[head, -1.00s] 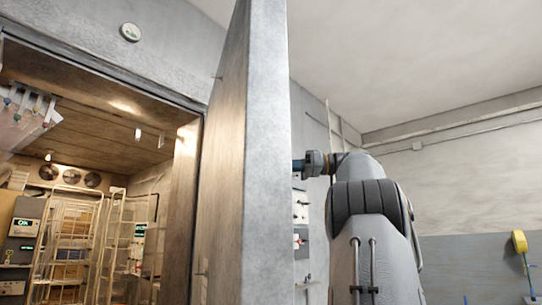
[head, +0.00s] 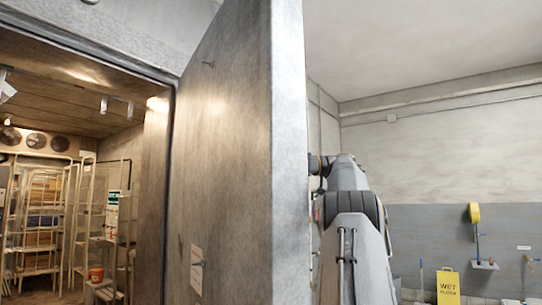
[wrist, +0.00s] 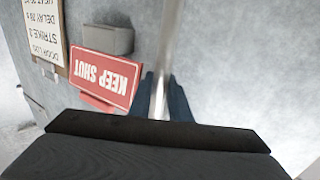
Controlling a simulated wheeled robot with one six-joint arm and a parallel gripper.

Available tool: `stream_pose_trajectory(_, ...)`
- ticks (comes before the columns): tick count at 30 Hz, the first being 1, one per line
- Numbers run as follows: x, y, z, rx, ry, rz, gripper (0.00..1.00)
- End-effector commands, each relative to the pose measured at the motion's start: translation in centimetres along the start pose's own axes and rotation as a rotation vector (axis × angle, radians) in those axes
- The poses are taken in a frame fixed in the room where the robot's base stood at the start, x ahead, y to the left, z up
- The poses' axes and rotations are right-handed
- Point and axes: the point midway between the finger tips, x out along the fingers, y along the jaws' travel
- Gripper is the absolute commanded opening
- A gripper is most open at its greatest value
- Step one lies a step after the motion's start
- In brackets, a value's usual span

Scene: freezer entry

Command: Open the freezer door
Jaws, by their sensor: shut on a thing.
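The freezer door (head: 222,150) stands open in the head view. Its broad inner face shows, with its thick edge toward me. The lit freezer opening is to its left. My arm is on the right, at the outer side of the door, which hides my gripper in the head view. In the wrist view my gripper (wrist: 162,97) has its dark blue fingers around a metal bar handle (wrist: 169,45) on the door's outer face. A red "KEEP SHUT" sign (wrist: 104,78) is beside the handle.
Inside the freezer are wire racks (head: 40,225) and an orange bucket (head: 96,272). A yellow wet-floor sign (head: 448,287) stands by the right wall, near a shelf with a yellow item above it. The floor close to me is out of view.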

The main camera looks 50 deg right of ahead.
Motion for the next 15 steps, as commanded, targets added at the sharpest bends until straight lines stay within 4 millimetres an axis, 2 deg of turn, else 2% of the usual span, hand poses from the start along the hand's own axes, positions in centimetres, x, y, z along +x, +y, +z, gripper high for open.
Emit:
stream_pose_trajectory(3, -0.24, 0.6, 0.39, 0.008, 0.002, -0.006, 0.0)
stream_pose_trajectory(15, -0.73, 0.81, 1.03, 0.011, -0.001, -0.021, 0.0)
